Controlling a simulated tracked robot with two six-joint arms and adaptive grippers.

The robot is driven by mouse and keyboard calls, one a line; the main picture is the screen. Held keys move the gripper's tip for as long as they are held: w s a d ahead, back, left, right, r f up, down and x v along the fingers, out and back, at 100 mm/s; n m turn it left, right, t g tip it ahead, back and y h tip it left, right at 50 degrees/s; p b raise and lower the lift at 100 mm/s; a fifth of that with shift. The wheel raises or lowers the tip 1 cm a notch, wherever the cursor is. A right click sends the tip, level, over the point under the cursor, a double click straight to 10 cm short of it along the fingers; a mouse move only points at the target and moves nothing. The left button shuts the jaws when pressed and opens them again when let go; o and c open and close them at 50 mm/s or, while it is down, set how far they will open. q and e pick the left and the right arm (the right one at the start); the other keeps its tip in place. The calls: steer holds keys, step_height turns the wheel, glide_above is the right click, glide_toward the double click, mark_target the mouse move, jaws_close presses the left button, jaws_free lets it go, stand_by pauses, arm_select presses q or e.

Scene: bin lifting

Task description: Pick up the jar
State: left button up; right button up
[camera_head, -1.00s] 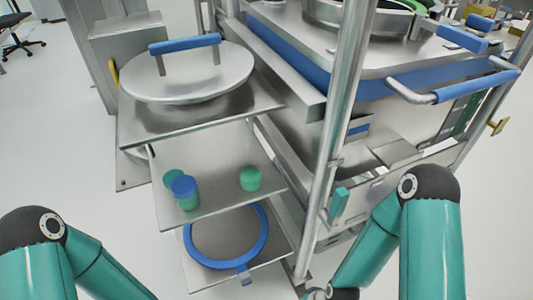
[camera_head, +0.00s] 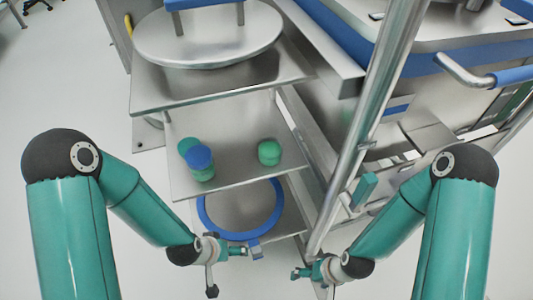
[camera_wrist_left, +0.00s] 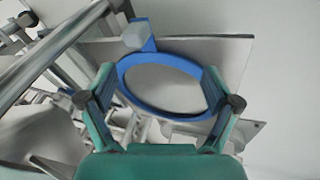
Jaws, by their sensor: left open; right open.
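Several small jars stand on the middle shelf in the head view. A green jar with a blue lid (camera_head: 200,160) stands at the left, with a green jar (camera_head: 187,145) close behind it. Another green jar (camera_head: 269,152) stands apart to the right. My left gripper (camera_head: 228,268) is open and empty, below and in front of the shelves near the blue ring. Its two spread fingers (camera_wrist_left: 158,74) also show in the left wrist view, with no jar between them. My right gripper (camera_head: 312,279) is small in the head view, open and empty, right of the left one.
A blue ring (camera_head: 204,218) with a tab lies on the lowest shelf. The middle shelf (camera_head: 235,175) sits under a top shelf bearing a large round metal lid (camera_head: 155,38) with a blue handle. A vertical metal pole (camera_head: 345,155) stands right of the shelves.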

arm_select(q)
steer(key=w+d+r+m+t+b, duration=0.2)
steer(key=w+d+r+t+b, duration=0.15)
steer(key=w+r, duration=0.4)
steer(key=m+t+b, duration=0.2)
steer(key=t+b, duration=0.1)
steer(key=t, duration=0.4)
glide_toward(269, 145)
steer(key=a+v, duration=0.1)
steer(key=v, duration=0.4)
arm_select(e)
step_height(269, 145, down, 8)
arm_select(q)
steer(key=shift+h, duration=0.3)
steer(key=p+x, duration=0.7)
steer(key=x, duration=0.4)
steer(key=shift+p, duration=0.35)
steer(key=shift+d+b+x, duration=0.2)
steer(key=shift+b+x, duration=0.15)
steer(key=shift+x, duration=2.45)
steer(key=shift+s, duration=0.1)
arm_select(e)
step_height(269, 145, up, 7)
steer(key=shift+r, duration=0.15)
